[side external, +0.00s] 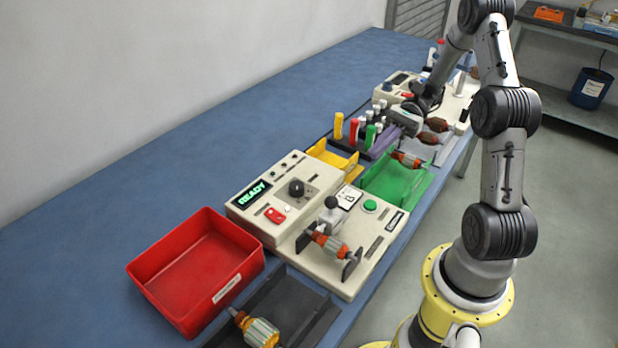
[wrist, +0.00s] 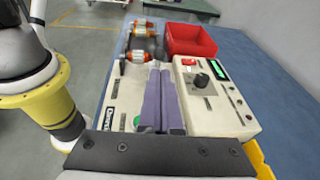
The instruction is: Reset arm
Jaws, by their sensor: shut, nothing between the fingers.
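My arm reaches over the far part of the blue bench in the side external view. My gripper (side external: 383,143) points down and toward the near machine there, above the row of colored posts and the green tray. Its purple fingers also show in the wrist view (wrist: 160,98), lying together with nothing between them. They overlap the winding machine (side external: 338,270) in that view. The machine carries an armature (side external: 330,244) in its holder, and this armature also shows in the wrist view (wrist: 138,57). The control box (side external: 262,190) beside it displays READY.
A red bin (side external: 150,275) is empty. A dark tray (side external: 318,318) holds another armature (side external: 260,332). A green tray (side external: 395,185) has an armature (side external: 407,159) at its far end. Colored posts (side external: 354,130) stand near my gripper. The bench's left side is clear.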

